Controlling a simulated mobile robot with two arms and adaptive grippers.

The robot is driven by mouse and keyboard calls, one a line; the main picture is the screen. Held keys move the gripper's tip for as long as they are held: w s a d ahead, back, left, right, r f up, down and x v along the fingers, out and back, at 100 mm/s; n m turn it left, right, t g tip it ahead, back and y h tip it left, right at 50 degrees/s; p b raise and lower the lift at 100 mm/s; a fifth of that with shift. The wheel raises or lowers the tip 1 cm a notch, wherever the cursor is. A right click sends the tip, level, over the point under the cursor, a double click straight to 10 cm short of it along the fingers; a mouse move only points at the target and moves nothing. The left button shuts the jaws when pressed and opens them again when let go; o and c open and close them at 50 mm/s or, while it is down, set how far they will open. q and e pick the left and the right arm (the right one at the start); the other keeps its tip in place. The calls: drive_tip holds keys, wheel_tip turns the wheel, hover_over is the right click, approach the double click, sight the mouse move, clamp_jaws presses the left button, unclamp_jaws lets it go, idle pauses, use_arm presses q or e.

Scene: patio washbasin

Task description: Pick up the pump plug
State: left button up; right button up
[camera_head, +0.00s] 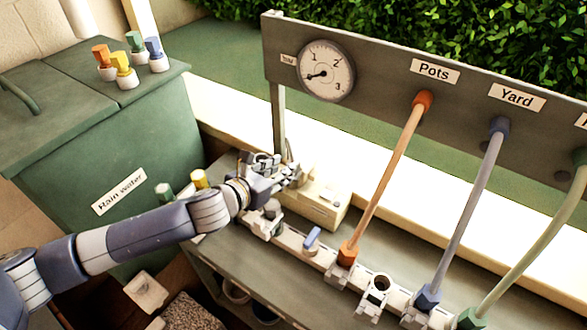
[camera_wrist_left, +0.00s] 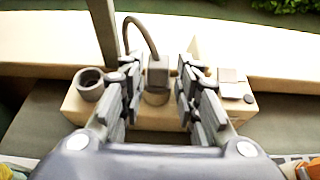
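The pump plug (camera_wrist_left: 158,72) is a grey block with a dark cable curving up and to the left. It stands upright on a beige box (camera_wrist_left: 150,118), which also shows in the head view (camera_head: 320,205). My left gripper (camera_wrist_left: 157,88) is open, with one finger on each side of the plug and gaps visible on both sides. In the head view my left gripper (camera_head: 276,170) is over the left part of the box and hides the plug. My right gripper is not in view.
An empty round socket (camera_wrist_left: 90,84) is on the box's left, and a flat switch plate (camera_wrist_left: 232,84) on its right. A grey post (camera_head: 279,120) and gauge panel (camera_head: 380,85) stand close behind. Hoses, including an orange one (camera_head: 385,180), rise to the right. The rain water tank (camera_head: 110,160) is at left.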

use_arm(q)
drive_tip(key=p+x, duration=0.1)
drive_tip(key=x, duration=0.3)
drive_tip(key=shift+w+f, duration=0.1)
drive_tip(key=shift+w, duration=0.05)
drive_tip(key=shift+w+d+f, duration=0.25)
drive_tip(key=shift+w+d, duration=0.05)
drive_tip(key=shift+w, duration=0.1)
clamp_jaws()
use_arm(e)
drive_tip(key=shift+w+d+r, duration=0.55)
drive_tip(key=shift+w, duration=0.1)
